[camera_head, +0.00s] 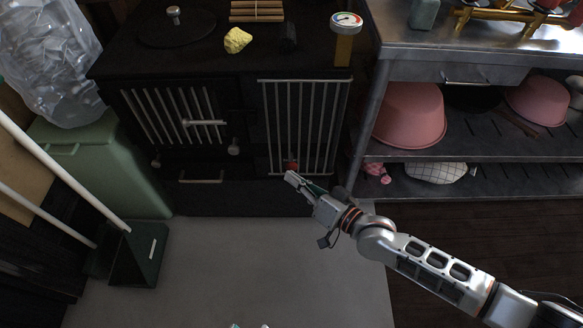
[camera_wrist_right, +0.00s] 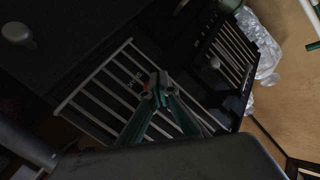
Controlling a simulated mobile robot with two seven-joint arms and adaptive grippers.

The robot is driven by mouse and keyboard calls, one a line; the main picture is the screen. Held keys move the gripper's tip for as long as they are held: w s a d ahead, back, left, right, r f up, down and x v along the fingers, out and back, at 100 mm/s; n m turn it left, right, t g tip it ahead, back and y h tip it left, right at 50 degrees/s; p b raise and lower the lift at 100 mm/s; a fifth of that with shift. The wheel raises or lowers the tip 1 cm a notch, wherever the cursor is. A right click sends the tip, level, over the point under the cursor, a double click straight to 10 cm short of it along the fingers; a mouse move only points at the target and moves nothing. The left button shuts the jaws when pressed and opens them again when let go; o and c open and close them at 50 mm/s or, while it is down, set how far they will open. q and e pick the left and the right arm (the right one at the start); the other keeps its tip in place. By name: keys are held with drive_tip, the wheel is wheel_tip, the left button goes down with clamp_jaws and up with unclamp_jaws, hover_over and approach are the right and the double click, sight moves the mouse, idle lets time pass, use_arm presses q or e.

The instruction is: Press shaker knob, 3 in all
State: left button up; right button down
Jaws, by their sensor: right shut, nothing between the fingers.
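A small red knob (camera_head: 292,164) sits low on the front of the black stove, at the foot of the barred panel on its right. In the right wrist view the red knob (camera_wrist_right: 145,87) shows partly behind the fingertips, beside small pale lettering. My right gripper (camera_head: 291,178) is shut and empty, with its tips just below and in front of the knob. In the wrist view the closed fingertips (camera_wrist_right: 157,88) overlap the knob's right side. I cannot tell whether they touch it. My left gripper is not clearly in view.
The black stove (camera_head: 235,175) carries a yellow lump (camera_head: 237,40) and a gauge (camera_head: 346,20) on top. A metal shelf unit (camera_head: 480,150) with pink bowls (camera_head: 409,115) stands at right. A green bin (camera_head: 110,165) and dustpan (camera_head: 138,255) stand at left. The grey floor is clear.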

drive_tip(key=shift+w+r, duration=0.1)
drive_tip(key=shift+w, duration=1.1)
idle(1.0)
drive_tip(key=shift+s, duration=0.1)
use_arm(q)
drive_tip(key=shift+w+r+t+p, duration=0.15)
drive_tip(key=shift+w+r+p, duration=0.1)
drive_tip(key=shift+r+p, duration=0.3)
drive_tip(key=shift+w+r+t+p, duration=0.15)
drive_tip(key=shift+w+r+p, duration=0.15)
drive_tip(key=shift+r, duration=0.35)
use_arm(e)
drive_tip(key=s, duration=0.3)
use_arm(q)
drive_tip(key=r+p, duration=0.1)
drive_tip(key=w+r+p, duration=0.1)
drive_tip(key=r, duration=0.1)
drive_tip(key=shift+w+r+t, duration=0.1)
drive_tip(key=shift+r+t, duration=0.2)
drive_tip(key=shift+t, duration=0.1)
use_arm(e)
drive_tip(key=s, duration=0.5)
idle(1.0)
